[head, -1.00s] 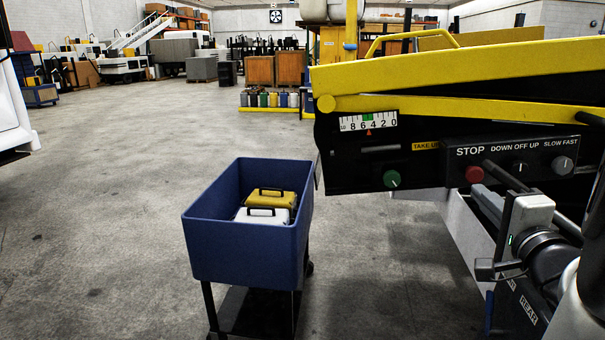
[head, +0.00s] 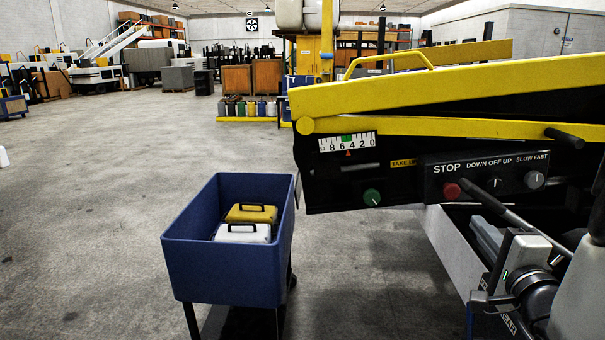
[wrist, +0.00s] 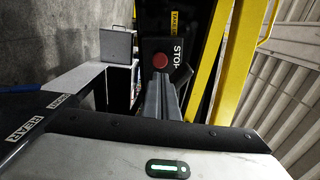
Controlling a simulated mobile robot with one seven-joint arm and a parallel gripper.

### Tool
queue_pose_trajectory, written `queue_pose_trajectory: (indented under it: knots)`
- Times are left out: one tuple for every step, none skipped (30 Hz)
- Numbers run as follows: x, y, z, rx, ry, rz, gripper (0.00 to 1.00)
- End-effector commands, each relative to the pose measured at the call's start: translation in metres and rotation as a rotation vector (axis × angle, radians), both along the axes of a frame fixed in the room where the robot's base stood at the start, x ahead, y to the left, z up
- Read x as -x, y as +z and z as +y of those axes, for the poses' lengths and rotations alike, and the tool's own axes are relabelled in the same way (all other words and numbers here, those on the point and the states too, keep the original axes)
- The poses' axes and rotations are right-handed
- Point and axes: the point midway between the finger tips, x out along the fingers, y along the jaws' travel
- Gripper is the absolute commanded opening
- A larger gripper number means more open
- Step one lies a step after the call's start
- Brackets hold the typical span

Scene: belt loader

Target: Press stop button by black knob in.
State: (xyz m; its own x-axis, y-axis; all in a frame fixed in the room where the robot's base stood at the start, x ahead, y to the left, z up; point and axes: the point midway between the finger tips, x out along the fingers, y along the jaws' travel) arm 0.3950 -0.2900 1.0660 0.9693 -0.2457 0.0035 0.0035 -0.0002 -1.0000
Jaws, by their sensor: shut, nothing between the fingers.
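The red stop button (head: 452,190) sits under the word STOP on the black control panel (head: 435,169) of the belt loader. In the wrist view the red button (wrist: 160,61) shows just beyond my fingertips. A black knob (head: 495,183) marked DOWN OFF UP is to its right. My gripper (head: 477,224) is shut and empty, below and right of the button in the head view. In the wrist view its grey fingers (wrist: 159,78) point at the button's lower edge. I cannot tell whether they touch it or how far in the button is.
A grey knob (head: 534,179) marked SLOW FAST is further right, and a green knob (head: 372,197) is lower left. A black rod (head: 505,211) crosses below the panel near my gripper. A blue cart (head: 222,268) with yellow and white cases stands left.

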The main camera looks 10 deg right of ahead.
Motion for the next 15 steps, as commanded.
queue_pose_trajectory:
  knots:
    - [-0.004,0.008,0.000,-0.010,0.001,0.002,0.00]
    - [-0.006,0.008,0.000,-0.009,0.000,0.003,0.00]
    - [-0.010,0.007,-0.001,-0.008,-0.001,0.003,0.00]
    - [-0.014,0.007,-0.003,-0.009,0.000,0.002,0.00]
    - [-0.017,0.007,-0.004,-0.008,0.001,0.002,0.00]
    - [-0.022,0.007,-0.004,-0.008,0.001,0.001,0.00]
    - [-0.025,0.007,-0.005,-0.008,0.001,0.002,0.00]
    - [-0.029,0.007,-0.006,-0.009,0.000,0.002,0.00]
    - [-0.033,0.006,-0.007,-0.008,-0.001,0.003,0.00]
    - [-0.041,-0.002,-0.009,0.000,0.000,0.000,0.00]
    - [-0.048,-0.003,-0.011,0.002,0.000,0.000,0.00]
    - [-0.056,-0.003,-0.013,0.001,0.000,-0.002,0.00]
    - [-0.063,-0.003,-0.014,0.001,0.000,-0.001,0.00]
    - [-0.069,-0.003,-0.016,0.001,0.001,-0.001,0.00]
    - [-0.076,-0.002,-0.018,0.001,-0.001,-0.001,0.00]
